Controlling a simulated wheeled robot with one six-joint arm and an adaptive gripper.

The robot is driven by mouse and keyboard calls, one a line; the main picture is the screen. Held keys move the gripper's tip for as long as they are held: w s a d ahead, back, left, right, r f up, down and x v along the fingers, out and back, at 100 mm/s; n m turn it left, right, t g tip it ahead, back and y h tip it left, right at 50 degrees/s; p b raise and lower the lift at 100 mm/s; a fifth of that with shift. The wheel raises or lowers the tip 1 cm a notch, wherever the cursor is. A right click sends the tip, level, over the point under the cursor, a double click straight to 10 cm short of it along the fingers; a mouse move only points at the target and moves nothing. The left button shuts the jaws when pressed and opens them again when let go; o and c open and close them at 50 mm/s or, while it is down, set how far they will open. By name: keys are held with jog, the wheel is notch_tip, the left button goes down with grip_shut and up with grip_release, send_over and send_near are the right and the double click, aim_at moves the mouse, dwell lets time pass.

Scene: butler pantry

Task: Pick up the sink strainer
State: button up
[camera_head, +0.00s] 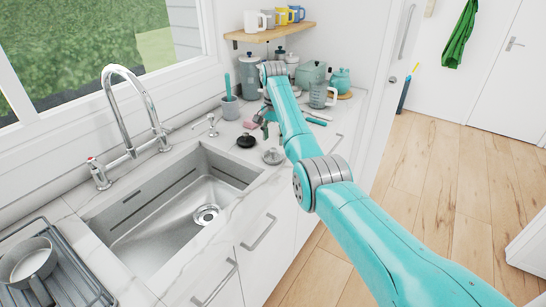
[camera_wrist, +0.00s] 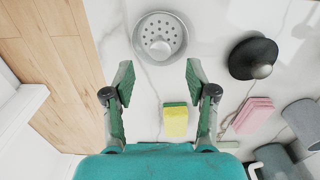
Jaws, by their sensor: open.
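The sink strainer (camera_wrist: 174,27), a round metal dish with holes and a small knob, lies on the white marble counter at the top of the wrist view. In the head view the strainer (camera_head: 272,157) sits right of the sink near the counter's front edge. My gripper (camera_wrist: 159,76) is open and empty, its two green-padded fingers spread on either side below the strainer in the wrist view. No contact with the strainer shows. In the head view my gripper (camera_head: 264,120) is partly hidden by my arm and is farther back along the counter.
A black plug (camera_wrist: 253,58) lies right of the strainer. A yellow-green sponge (camera_wrist: 175,120) lies between my fingers' bases in the picture, with pink cloths (camera_wrist: 253,115) to its right. The sink (camera_head: 165,215) is open at left. A grey cup (camera_head: 230,107) stands by the wall.

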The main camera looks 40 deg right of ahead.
aim_at(273, 149)
jog(key=f, duration=0.5)
jog(key=shift+s+a+f, duration=0.15)
jog(key=shift+a+f, duration=0.15)
grip_shut()
